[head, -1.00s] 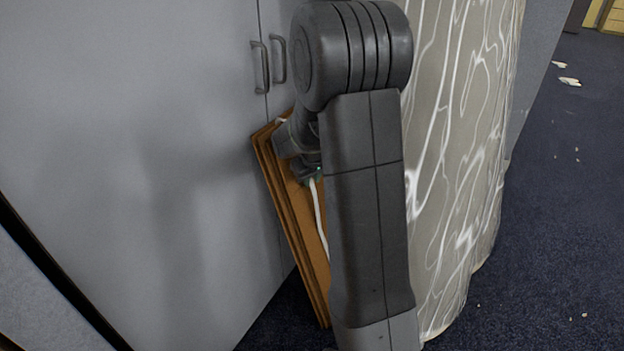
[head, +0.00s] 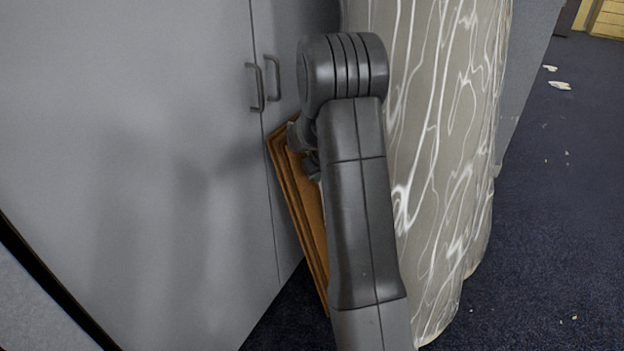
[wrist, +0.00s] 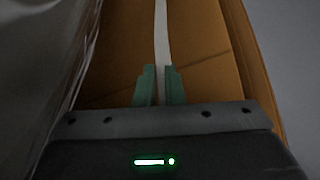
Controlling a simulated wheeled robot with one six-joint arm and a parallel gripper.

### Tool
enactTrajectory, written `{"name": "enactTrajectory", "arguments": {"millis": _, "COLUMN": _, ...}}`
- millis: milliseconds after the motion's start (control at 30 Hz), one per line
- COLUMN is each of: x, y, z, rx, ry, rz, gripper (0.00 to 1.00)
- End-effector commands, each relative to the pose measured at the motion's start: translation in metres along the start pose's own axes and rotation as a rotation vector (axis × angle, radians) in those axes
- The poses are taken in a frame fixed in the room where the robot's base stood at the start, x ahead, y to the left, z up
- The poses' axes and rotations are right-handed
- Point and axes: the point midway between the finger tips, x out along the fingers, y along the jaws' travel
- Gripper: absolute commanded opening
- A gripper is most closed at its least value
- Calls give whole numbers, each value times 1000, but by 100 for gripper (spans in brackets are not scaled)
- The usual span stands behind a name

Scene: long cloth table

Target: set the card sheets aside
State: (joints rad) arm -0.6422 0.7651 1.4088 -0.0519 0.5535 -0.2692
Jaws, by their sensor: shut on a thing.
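The card sheets (head: 300,209) are a few flat orange-brown panels, close together and tilted, between the grey cabinet and the patterned cloth in the head view. My arm hides their right side and lower end, so I cannot tell whether they touch the floor. In the wrist view the brown face of the sheets (wrist: 205,45) fills the middle. A narrow white strip (wrist: 161,35) runs down along it to my gripper (wrist: 160,85). The green fingers are shut on this white strip, close against the sheets. In the head view my arm mostly hides the gripper.
A grey cabinet (head: 130,150) with two handles stands at left, close beside the sheets. The table's hanging cloth (head: 440,150), grey with white veins, is just right of my arm. Dark blue carpet (head: 555,220) is open at right, with small white scraps (head: 560,85) farther off.

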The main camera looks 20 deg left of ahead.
Motion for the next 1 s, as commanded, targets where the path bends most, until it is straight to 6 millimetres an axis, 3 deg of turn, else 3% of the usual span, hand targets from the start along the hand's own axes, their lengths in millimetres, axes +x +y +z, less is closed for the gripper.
{"name": "enactTrajectory", "arguments": {"millis": 100, "x": 2, "y": 11, "z": -7, "rx": 1, "ry": 7, "rz": 3, "gripper": 0}}
{"name": "enactTrajectory", "arguments": {"millis": 433, "x": 3, "y": 12, "z": -7, "rx": 0, "ry": 8, "rz": 3, "gripper": 0}}
{"name": "enactTrajectory", "arguments": {"millis": 467, "x": 3, "y": 12, "z": -7, "rx": 0, "ry": 8, "rz": 3, "gripper": 13}}
{"name": "enactTrajectory", "arguments": {"millis": 500, "x": 3, "y": 12, "z": -7, "rx": 0, "ry": 8, "rz": 3, "gripper": 18}}
{"name": "enactTrajectory", "arguments": {"millis": 767, "x": 3, "y": 11, "z": -6, "rx": 0, "ry": 5, "rz": 1, "gripper": 18}}
{"name": "enactTrajectory", "arguments": {"millis": 867, "x": -2, "y": 11, "z": -7, "rx": 0, "ry": 5, "rz": 2, "gripper": 18}}
{"name": "enactTrajectory", "arguments": {"millis": 1000, "x": -23, "y": 12, "z": -8, "rx": 0, "ry": 7, "rz": 2, "gripper": 18}}
